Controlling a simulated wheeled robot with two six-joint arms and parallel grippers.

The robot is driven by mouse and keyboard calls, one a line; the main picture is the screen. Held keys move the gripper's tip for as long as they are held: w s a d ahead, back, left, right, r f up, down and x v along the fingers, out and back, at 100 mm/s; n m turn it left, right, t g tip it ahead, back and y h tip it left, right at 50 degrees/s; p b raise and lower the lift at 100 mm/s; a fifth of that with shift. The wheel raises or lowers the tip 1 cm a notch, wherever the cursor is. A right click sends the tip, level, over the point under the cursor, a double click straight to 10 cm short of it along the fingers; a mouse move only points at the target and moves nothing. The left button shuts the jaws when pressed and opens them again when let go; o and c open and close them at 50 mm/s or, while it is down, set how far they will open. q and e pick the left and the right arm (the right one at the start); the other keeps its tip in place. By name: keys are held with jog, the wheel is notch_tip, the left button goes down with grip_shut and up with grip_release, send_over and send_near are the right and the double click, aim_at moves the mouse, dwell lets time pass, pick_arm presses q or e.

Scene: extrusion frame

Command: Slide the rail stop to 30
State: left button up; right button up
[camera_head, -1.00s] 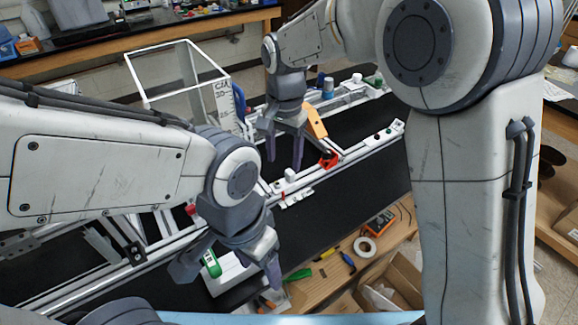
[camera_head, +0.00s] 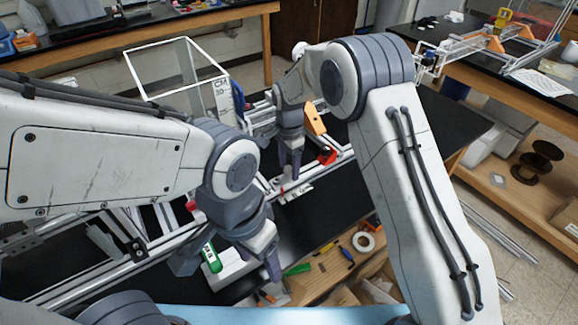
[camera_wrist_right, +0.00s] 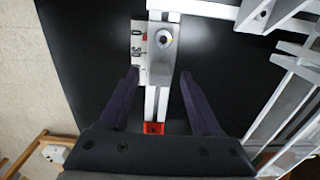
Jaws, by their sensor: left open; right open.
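In the right wrist view, a grey block with a round knob, apparently the rail stop (camera_wrist_right: 161,70), sits on a silver rail (camera_wrist_right: 150,103). A white scale plate (camera_wrist_right: 138,58) lies along the rail's left side; its marks are partly hidden and I cannot read the value at the stop. My right gripper (camera_wrist_right: 158,77) is open, one finger on each side of the stop, with visible gaps. In the head view my right gripper (camera_head: 290,178) points down over the rail near the scale plate (camera_head: 298,193). My left gripper (camera_head: 228,272) is open and empty at the lower left.
A red piece (camera_wrist_right: 153,128) is on the rail, and it shows right of my right gripper in the head view (camera_head: 327,156). A clear white-edged box (camera_head: 175,68) stands behind. A green object (camera_head: 211,258) is near my left gripper. Tape (camera_head: 363,241) and tools lie on the wooden shelf.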

jog(key=shift+f, duration=0.7)
grip_shut()
dwell(1.0)
